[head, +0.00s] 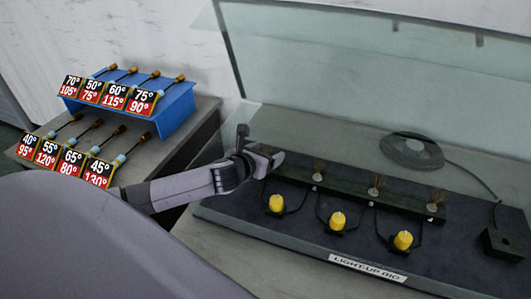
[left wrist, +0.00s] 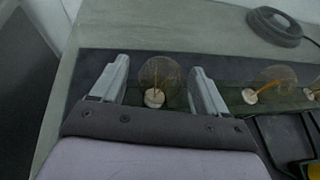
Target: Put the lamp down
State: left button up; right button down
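My left gripper (head: 262,158) is at the left end of the dark strip (head: 345,190) on the light-up rig. In the left wrist view its two fingers (left wrist: 158,88) stand apart, one on each side of a clear glass lamp (left wrist: 157,78) with a white base. A gap shows between the lamp and each finger. The lamp looks upright over the strip; whether its base is fully seated I cannot tell. In the head view the gripper hides this lamp. Other lamps (head: 375,184) stand along the strip to the right. My right gripper is not in view.
A clear raised cover (head: 330,60) stands behind the rig. Yellow domed parts (head: 337,220) sit along the rig's front, and a dark round object (head: 411,150) with a cable lies behind. Left, a blue stepped stand (head: 172,112) holds tagged tools near more tagged tools.

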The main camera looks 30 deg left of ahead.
pick_arm(q)
jog(key=shift+r, duration=0.15)
jog(key=v, duration=1.2)
dwell(0.6)
